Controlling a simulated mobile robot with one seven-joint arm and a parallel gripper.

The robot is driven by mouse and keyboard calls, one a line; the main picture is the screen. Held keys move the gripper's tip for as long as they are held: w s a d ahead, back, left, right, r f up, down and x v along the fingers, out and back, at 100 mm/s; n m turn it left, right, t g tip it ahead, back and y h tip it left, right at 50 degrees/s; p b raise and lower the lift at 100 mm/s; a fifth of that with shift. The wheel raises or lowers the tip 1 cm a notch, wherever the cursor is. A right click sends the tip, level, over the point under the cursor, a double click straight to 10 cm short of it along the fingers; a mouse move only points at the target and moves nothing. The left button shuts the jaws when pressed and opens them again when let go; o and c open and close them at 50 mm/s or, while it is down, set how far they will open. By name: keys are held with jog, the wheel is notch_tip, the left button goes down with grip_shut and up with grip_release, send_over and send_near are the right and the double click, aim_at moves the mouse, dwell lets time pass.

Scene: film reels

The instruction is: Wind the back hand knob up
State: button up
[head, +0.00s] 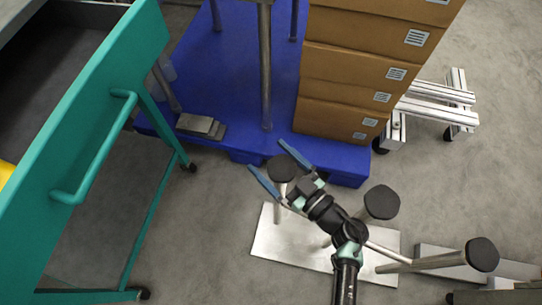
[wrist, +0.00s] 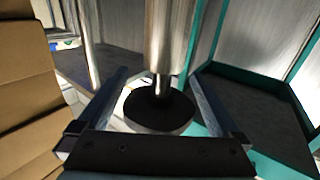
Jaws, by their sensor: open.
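Several hand knobs with flat dark round tops on metal stems show in the head view. The farthest one, the back hand knob (head: 281,168), stands over a silver plate (head: 270,240) on the floor. My gripper (head: 266,155) is open, with one blue finger on each side of this knob. In the wrist view a dark disc with a metal shaft (wrist: 158,110) lies between the open fingers of my gripper (wrist: 160,75), with gaps on both sides. Two other knobs, a middle one (head: 381,202) and a near one (head: 482,254), stand to the right.
A blue platform (head: 225,60) with stacked cardboard boxes (head: 350,75) and a metal post is just beyond the knob. A teal cart (head: 110,60) stands at the left. A wheeled metal frame (head: 440,100) is at the right. Grey floor is bare between cart and plate.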

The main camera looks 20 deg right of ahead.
jog(key=p+v, duration=0.1)
jog(key=v, duration=1)
jog(key=shift+s+p, duration=0.25)
jog(key=shift+p, duration=0.05)
jog(key=shift+f, duration=0.1)
